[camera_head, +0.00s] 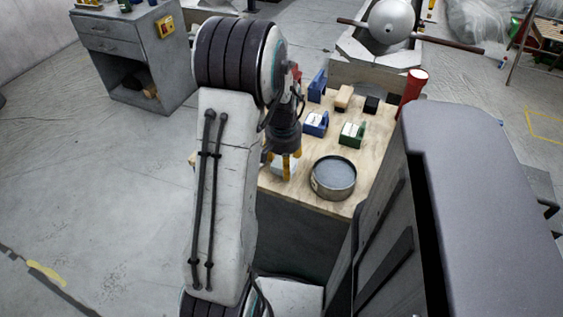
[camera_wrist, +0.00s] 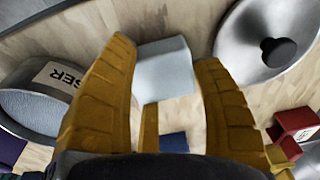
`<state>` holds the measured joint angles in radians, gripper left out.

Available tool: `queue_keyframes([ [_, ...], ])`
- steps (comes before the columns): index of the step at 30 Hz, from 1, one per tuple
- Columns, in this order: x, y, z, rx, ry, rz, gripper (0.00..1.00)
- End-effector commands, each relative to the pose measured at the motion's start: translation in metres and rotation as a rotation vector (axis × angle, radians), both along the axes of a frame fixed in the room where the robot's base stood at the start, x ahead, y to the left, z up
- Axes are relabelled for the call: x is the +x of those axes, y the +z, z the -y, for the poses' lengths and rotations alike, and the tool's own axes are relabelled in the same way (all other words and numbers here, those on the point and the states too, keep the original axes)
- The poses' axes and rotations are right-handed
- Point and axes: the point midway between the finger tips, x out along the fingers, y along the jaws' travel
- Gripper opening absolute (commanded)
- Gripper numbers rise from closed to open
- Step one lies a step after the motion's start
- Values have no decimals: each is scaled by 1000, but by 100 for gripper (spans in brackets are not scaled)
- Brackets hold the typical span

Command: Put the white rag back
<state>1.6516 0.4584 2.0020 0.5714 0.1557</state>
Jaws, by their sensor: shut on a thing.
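The white rag (camera_wrist: 165,70) looks like a pale, folded block between the yellow fingers of my gripper (camera_wrist: 166,54) in the wrist view. In the head view my gripper (camera_head: 285,163) points down over the left part of the wooden worktop (camera_head: 342,206). The pale rag (camera_head: 281,168) shows partly behind the fingers there. My gripper is shut on the rag. I cannot tell whether the rag touches the worktop or hangs just above it.
A round metal pan (camera_head: 333,178) stands close right of my gripper. Behind are a blue holder (camera_head: 315,124), a green holder (camera_head: 351,134), a wooden block (camera_head: 343,96) and a red cylinder (camera_head: 411,92). A lettered grey round thing (camera_wrist: 38,98) lies left in the wrist view.

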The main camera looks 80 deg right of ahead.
Motion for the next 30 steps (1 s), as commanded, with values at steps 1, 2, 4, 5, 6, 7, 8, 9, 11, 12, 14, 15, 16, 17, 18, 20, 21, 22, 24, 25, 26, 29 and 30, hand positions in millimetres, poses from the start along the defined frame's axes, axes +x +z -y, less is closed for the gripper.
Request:
queue_keyframes([
  [1, 0, 1, 0, 0, 0, 0, 32],
  [2, 0, 1, 0, 0, 0, 0, 32],
  [4, 0, 0, 0, 0, 0, 0, 32],
  [5, 0, 0, 0, 0, 0, 0, 32],
  [6, 0, -1, 0, 0, 0, 0, 32],
  [7, 0, -2, 0, 0, 0, 0, 32],
  [8, 0, -4, 0, 0, 0, 0, 32],
  [9, 0, -2, 0, -1, 0, 0, 66],
  [11, 0, -2, 0, 0, 0, 0, 72],
  [12, 0, -2, 0, 0, 0, 0, 75],
  [14, 0, -2, 0, 0, 0, 0, 81],
  [15, 0, -2, 0, 0, 0, 0, 84],
  [16, 0, -2, 0, 0, 0, 0, 86],
  [17, 0, -2, 0, 0, 0, 0, 86],
  [18, 0, -2, 0, 0, 0, 0, 86],
  [20, 0, -2, 0, 0, 0, 0, 86],
  [21, 0, -2, 0, 0, 0, 0, 86],
  [22, 0, -2, 0, 0, 0, 0, 86],
  [24, 0, 0, 0, -1, 0, 0, 86],
  [25, 0, 1, 0, -1, 0, 0, 86],
  [26, 0, 2, 0, -1, 0, 0, 86],
  [29, 0, 11, 0, -4, 0, 0, 86],
  [30, 0, 16, 0, -4, 0, 0, 86],
])
